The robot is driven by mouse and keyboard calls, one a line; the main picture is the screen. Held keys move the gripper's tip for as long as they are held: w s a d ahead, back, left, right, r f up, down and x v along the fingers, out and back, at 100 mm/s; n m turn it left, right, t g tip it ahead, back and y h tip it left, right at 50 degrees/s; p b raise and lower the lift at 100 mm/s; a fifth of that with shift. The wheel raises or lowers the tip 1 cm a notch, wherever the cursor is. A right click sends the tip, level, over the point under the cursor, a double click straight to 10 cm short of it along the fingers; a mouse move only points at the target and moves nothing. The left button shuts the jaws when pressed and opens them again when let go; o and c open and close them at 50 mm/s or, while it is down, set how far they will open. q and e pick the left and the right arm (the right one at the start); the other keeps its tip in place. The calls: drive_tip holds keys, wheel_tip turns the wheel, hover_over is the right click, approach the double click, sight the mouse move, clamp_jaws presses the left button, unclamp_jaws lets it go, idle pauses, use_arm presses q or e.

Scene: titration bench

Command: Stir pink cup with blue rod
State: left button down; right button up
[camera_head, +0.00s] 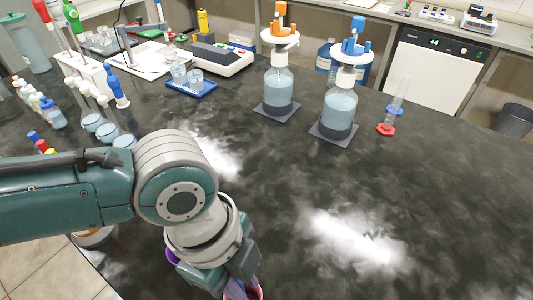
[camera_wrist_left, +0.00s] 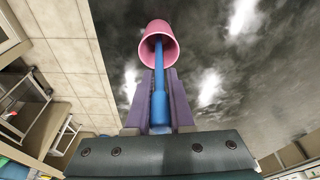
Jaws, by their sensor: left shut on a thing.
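The pink cup (camera_wrist_left: 150,32) shows in the left wrist view with its mouth toward the camera. In the head view only a bit of its rim (camera_head: 257,294) shows at the bottom edge, below my gripper. The blue rod (camera_wrist_left: 158,105) lies between the purple fingers of my left gripper (camera_wrist_left: 158,90), which is shut on it. The rod's far end reaches into the cup's mouth; whether it touches the wall or bottom I cannot tell. In the head view my left gripper (camera_head: 238,282) points down at the bottom edge, its fingers mostly hidden. My right gripper is out of view.
A purple thing (camera_head: 172,257) is mostly hidden beside my wrist. Two bottles (camera_head: 279,92) (camera_head: 340,108) stand on dark pads at the back. The right bench is clear.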

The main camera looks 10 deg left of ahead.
use_arm(q)
drive_tip(key=p+v, duration=0.2)
drive_tip(key=d+p+v, duration=0.1)
drive_tip(key=p+v, duration=0.5)
drive_tip(key=shift+s+d+r, duration=0.15)
drive_tip(key=shift+d+r, duration=0.05)
drive_tip(key=shift+d, duration=0.2)
idle(0.8)
drive_tip(key=p+v, duration=0.2)
drive_tip(key=d+p+v, duration=0.1)
drive_tip(key=p+v, duration=0.2)
drive_tip(key=shift+s+r, duration=0.1)
drive_tip(key=shift+r, duration=0.05)
drive_tip(key=shift+a, duration=0.1)
idle(0.4)
